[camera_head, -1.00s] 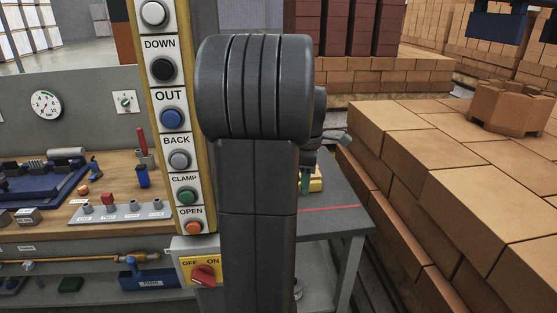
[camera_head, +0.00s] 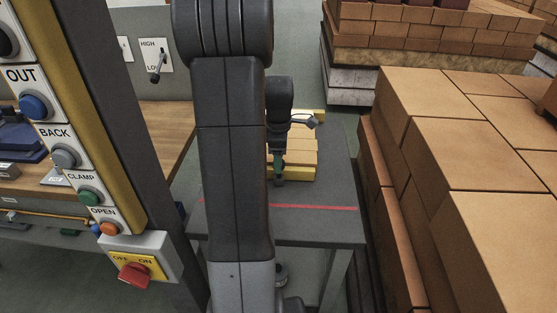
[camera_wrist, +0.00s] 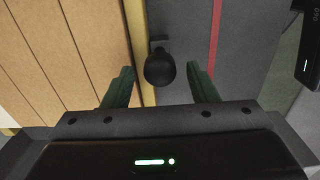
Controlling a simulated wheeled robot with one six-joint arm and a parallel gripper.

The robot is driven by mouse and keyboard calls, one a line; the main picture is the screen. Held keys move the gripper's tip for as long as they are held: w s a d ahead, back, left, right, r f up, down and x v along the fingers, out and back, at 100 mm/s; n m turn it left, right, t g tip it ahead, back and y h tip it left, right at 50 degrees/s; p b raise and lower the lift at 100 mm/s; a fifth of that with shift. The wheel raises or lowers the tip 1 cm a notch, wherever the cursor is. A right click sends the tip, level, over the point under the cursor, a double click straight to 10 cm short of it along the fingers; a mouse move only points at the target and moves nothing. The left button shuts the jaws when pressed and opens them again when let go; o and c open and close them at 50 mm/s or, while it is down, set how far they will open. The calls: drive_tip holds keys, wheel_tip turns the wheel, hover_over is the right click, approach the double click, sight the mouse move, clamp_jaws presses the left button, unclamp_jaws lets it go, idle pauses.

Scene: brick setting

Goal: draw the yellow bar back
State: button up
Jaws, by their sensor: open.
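The yellow bar (camera_wrist: 137,45) runs along the edge of a row of tan bricks (camera_wrist: 70,50) in the wrist view. A black round knob (camera_wrist: 160,72) on a short stem stands beside the bar, over the dark table. My gripper (camera_wrist: 160,68) has its two green fingers apart, one on each side of the knob as seen from the wrist. I cannot tell how far the knob is below the fingertips. In the head view the yellow bar (camera_head: 301,174) shows at the near side of the bricks (camera_head: 300,150), and my arm hides much of it.
The dark table (camera_head: 325,228) has a red line (camera_head: 315,207) in front of the bricks. A large brick stack (camera_head: 450,150) stands close on the right. A button panel (camera_head: 68,155) with a red switch (camera_head: 135,274) is at the left, by a wooden workbench (camera_head: 165,120).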

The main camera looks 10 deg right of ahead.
drive_tip(key=shift+f, duration=0.6)
clamp_jaws()
drive_tip(key=s+a, duration=0.1)
drive_tip(key=s, duration=0.3)
drive_tip(key=s+a+b, duration=0.1)
drive_tip(key=s, duration=0.3)
drive_tip(key=s+a, duration=0.1)
drive_tip(key=s, duration=0.3)
drive_tip(key=shift+a, duration=0.15)
unclamp_jaws()
drive_tip(key=shift+s, duration=0.1)
